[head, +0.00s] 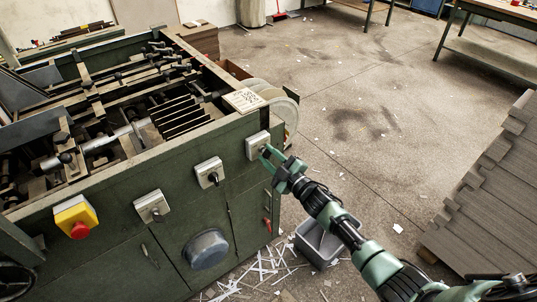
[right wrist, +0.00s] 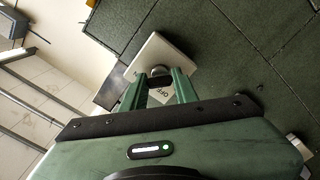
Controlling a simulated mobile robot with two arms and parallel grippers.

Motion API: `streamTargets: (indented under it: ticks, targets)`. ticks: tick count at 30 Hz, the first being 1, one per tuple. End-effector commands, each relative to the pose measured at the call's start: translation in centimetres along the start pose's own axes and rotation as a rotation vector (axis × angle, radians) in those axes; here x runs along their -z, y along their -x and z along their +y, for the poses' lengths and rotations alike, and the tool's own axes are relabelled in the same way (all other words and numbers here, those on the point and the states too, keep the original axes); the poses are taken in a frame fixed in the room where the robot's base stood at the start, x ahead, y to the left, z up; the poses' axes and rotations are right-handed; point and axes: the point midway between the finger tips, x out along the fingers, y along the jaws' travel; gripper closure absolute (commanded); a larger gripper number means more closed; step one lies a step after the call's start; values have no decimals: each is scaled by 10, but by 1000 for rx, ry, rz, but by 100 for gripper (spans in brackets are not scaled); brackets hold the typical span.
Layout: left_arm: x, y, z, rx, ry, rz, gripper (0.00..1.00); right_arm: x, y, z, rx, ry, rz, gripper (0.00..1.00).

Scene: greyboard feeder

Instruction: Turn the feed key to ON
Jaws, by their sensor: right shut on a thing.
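The white switch plate (head: 253,138) is on the upper right of the green machine's front panel (head: 240,202). My right gripper (head: 265,152) reaches it from the right, with its fingertips at the plate. In the right wrist view the pale plate (right wrist: 150,52) lies ahead of my right gripper (right wrist: 158,80). The dark round feed key (right wrist: 160,71) sits between the fingertips, and they are shut on it. Dark lettering that looks like OFF shows between the fingers. The fingers hide part of the key, and its exact angle is hard to tell. My left gripper is not in view.
Two more switch plates, one near (head: 209,172) and one farther left (head: 152,206), share the panel. A yellow box with a red button (head: 78,229) is at the left. A grey bin (head: 320,243) stands below my right arm. Stacked greyboard (head: 490,185) is at the right.

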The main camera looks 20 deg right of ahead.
Motion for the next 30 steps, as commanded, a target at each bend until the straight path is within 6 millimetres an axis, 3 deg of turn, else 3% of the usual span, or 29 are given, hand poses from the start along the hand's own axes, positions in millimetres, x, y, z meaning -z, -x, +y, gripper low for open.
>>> streamTargets:
  ticks: [20, 21, 22, 30]
  targets:
    - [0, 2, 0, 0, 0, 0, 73, -1, 1, -1, 2, -57, -3, 100]
    - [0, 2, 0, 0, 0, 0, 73, -1, 1, -1, 2, -57, -3, 60]
    - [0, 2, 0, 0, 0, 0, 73, -1, 1, -1, 2, -57, -3, 52]
    - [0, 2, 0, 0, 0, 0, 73, 0, 0, -1, 1, -55, -1, 49]
